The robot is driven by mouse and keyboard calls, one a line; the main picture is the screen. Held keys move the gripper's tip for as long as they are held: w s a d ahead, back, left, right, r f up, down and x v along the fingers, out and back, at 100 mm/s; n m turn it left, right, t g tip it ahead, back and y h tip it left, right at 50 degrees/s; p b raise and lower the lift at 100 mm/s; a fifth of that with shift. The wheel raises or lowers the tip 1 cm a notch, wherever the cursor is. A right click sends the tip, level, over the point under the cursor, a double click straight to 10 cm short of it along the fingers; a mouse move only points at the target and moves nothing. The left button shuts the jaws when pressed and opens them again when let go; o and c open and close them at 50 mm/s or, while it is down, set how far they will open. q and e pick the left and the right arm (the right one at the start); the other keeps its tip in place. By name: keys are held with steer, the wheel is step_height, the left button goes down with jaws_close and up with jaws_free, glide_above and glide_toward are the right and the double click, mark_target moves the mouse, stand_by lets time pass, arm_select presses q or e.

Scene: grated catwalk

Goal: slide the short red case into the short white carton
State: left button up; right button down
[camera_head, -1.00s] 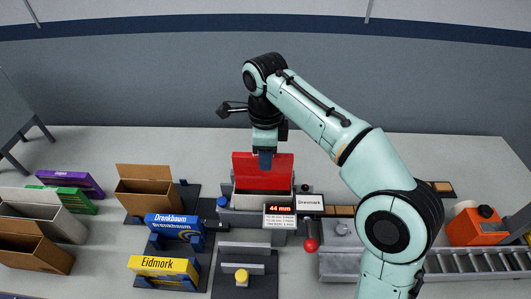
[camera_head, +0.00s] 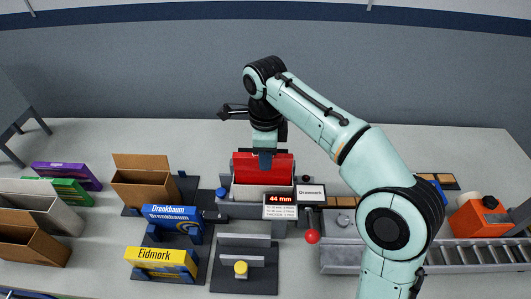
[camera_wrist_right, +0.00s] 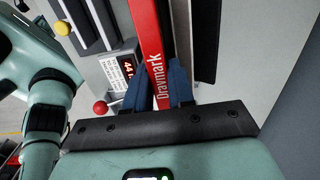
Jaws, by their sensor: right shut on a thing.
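The red case (camera_head: 278,169) stands upright in the mouth of the short white carton (camera_head: 262,193), its lower part hidden behind the carton's front wall. My right gripper (camera_head: 265,160) is shut on the case's upper edge from above. In the right wrist view, the blue fingers of the gripper (camera_wrist_right: 160,92) stand on both sides of the red case (camera_wrist_right: 150,40), which reads "Draymark". How deep the case sits is hidden. My left gripper is not in view.
A "44 mm" display (camera_head: 281,199) and a red-knobbed lever (camera_head: 312,237) stand in front and to the right. Blue (camera_head: 172,220) and yellow (camera_head: 160,262) boxes, an open brown carton (camera_head: 143,190) and several other boxes are at left. An orange device (camera_head: 480,218) and rollers are at right.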

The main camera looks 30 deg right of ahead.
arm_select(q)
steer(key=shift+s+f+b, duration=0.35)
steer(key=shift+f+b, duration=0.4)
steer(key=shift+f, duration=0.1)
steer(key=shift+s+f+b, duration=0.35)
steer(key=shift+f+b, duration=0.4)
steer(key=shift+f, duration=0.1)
arm_select(e)
steer(key=shift+f, duration=2.6)
steer(key=c, duration=0.9)
jaws_free()
steer(key=shift+r, duration=0.1)
steer(key=shift+d+r+p, duration=0.1)
steer(key=shift+r+p, duration=1.15)
steer(key=shift+r, duration=0.1)
steer(key=shift+r+p, duration=1.65)
steer(key=shift+r, duration=0.45)
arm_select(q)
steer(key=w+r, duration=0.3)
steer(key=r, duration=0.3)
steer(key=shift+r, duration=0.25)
